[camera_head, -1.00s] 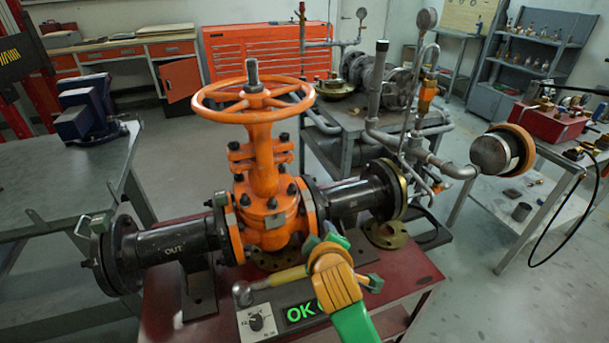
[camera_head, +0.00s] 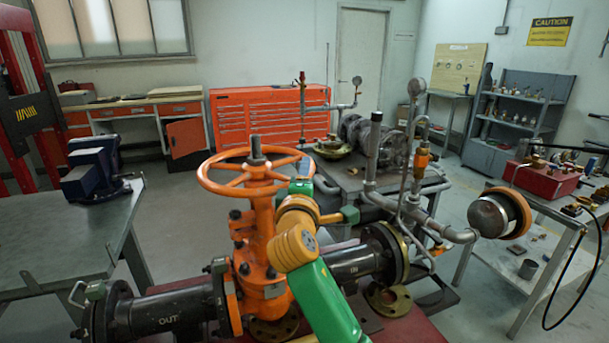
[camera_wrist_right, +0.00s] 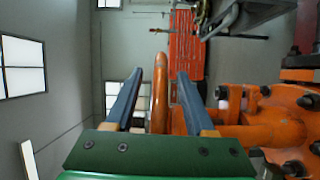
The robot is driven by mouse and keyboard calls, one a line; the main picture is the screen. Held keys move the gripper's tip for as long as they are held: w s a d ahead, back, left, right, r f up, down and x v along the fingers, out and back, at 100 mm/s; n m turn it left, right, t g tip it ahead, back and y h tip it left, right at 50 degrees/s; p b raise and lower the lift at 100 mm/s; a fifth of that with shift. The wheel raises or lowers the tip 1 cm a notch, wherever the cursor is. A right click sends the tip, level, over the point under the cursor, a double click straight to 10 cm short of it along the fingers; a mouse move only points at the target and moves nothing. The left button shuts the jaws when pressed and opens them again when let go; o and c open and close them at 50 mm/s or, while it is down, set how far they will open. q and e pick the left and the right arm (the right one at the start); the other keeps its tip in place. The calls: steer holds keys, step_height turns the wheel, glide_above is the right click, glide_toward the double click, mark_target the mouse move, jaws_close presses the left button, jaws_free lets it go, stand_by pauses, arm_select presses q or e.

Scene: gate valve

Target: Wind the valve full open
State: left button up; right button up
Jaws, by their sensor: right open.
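The orange gate valve (camera_head: 262,240) stands upright between black flanged pipes. Its orange handwheel (camera_head: 218,184) has spokes, and a grey stem (camera_head: 256,148) sticks up through the hub. The left pipe (camera_head: 165,314) is marked OUT. My right gripper (camera_head: 303,166) is at the right side of the wheel rim, and my green and orange arm hides part of the valve body. In the right wrist view, my right gripper (camera_wrist_right: 158,88) is open. Its two blue-grey fingers lie on either side of the orange rim (camera_wrist_right: 160,90); contact is not clear. My left gripper is out of view.
A steel bench with a blue vise (camera_head: 93,168) stands at the left. Grey piping with a gauge (camera_head: 416,86) and an orange-rimmed round end (camera_head: 500,214) stands to the right. A red tool cabinet (camera_head: 265,110) is behind, with open floor before it.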

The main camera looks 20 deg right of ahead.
jaws_close()
stand_by(1.4)
